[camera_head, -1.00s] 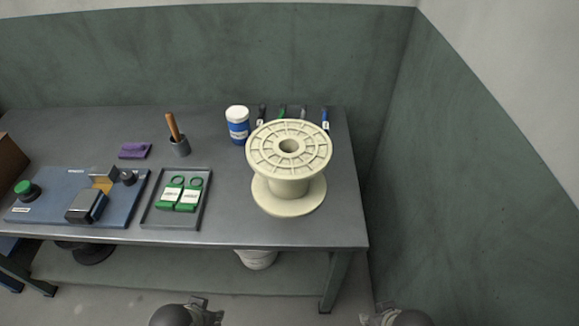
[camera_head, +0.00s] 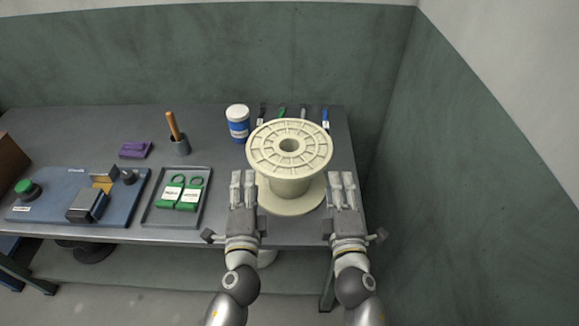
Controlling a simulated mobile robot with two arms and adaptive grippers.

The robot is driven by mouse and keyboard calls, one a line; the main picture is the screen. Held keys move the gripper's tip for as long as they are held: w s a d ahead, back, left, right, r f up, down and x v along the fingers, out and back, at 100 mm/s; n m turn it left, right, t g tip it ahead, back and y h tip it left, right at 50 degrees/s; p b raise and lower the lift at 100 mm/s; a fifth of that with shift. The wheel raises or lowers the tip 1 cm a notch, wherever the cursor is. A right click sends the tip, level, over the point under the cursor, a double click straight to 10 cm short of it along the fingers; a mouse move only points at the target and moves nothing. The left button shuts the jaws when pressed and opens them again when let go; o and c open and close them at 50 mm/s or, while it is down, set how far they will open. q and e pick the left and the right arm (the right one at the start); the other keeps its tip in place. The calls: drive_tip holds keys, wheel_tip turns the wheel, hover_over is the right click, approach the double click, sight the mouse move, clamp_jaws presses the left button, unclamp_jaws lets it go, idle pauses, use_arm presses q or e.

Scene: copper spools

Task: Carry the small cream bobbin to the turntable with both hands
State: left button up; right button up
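The cream bobbin (camera_head: 290,188) stands upright on the grey table's right part, its ribbed top flange and centre hole facing up. My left gripper (camera_head: 243,176) is just left of the bobbin, fingers pointing away from me beside the gap between its flanges. My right gripper (camera_head: 342,178) is on the bobbin's right side in the same pose. Each gripper's two fingers lie side by side; whether they are open or shut is unclear. I cannot tell whether either touches the bobbin. No turntable is in view.
A green wall (camera_head: 470,180) rises at right.

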sight(250, 150)
use_arm(q)
drive_tip(key=shift+d+r+m+h, duration=0.15)
drive_tip(key=shift+d+m+h, duration=0.15)
drive_tip(key=shift+d, duration=0.05)
use_arm(e)
drive_tip(key=shift+a+r+n+y, duration=0.15)
drive_tip(key=shift+a+n+y, duration=0.15)
drive_tip(key=shift+a, duration=0.05)
use_arm(q)
drive_tip(key=shift+w, duration=0.15)
use_arm(e)
drive_tip(key=shift+w, duration=0.15)
